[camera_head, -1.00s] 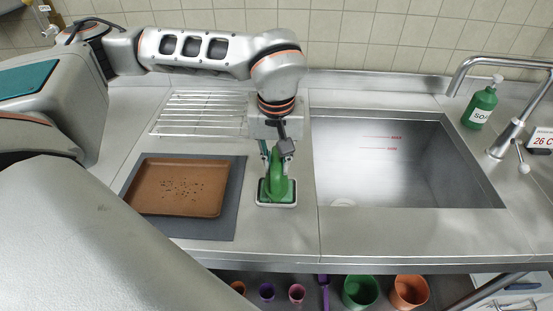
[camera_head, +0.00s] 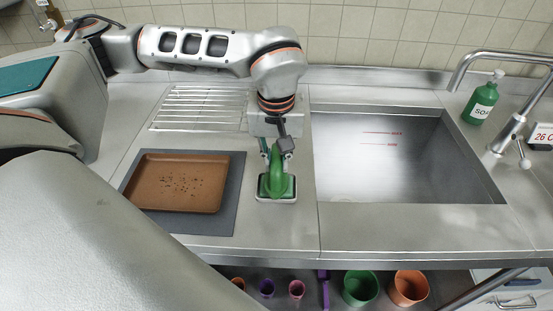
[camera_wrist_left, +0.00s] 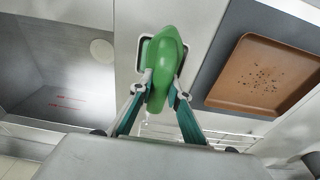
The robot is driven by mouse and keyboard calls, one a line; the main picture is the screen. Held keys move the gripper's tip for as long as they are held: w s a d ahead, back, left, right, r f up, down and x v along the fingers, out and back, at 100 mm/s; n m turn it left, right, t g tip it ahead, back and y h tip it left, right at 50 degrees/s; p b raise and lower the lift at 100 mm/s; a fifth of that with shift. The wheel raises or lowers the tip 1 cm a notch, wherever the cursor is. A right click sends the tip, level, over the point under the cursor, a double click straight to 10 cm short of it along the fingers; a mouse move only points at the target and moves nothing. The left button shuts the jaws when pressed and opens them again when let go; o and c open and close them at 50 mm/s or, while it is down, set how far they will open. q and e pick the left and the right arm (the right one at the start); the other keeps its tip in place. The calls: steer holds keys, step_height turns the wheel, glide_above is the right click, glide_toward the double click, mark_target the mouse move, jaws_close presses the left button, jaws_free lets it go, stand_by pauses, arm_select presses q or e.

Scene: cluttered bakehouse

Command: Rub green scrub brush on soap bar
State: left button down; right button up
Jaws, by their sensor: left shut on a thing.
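The green scrub brush (camera_head: 277,180) is gripped in my left gripper (camera_head: 276,150), whose fingers close on its handle. The brush is over a small pale-rimmed dish (camera_head: 277,201) on the counter between the tray and the sink. In the left wrist view the brush (camera_wrist_left: 166,68) is between the two fingers of my left gripper (camera_wrist_left: 162,93), and the dish rim (camera_wrist_left: 141,46) shows beside it. No soap bar can be made out; the brush covers most of the dish. I cannot tell whether the brush touches anything inside it. My right gripper is not in view.
A brown tray (camera_head: 180,183) with dark crumbs lies on a grey mat (camera_head: 231,198) to the left. A wire rack (camera_head: 200,105) is behind it. The sink (camera_head: 400,165) is to the right, with a green soap bottle (camera_head: 481,103) and tap (camera_head: 505,138) beyond. Pots stand on the shelf below.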

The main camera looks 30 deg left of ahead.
arm_select(q)
steer(key=shift+f, duration=0.35)
steer(key=shift+s+f, duration=0.1)
steer(key=shift+f, duration=0.1)
stand_by(1.2)
steer(key=shift+r, duration=0.15)
steer(key=shift+r+p, duration=0.8)
steer(key=shift+r, duration=0.45)
steer(key=shift+r+p, duration=0.9)
steer(key=shift+r, duration=1.3)
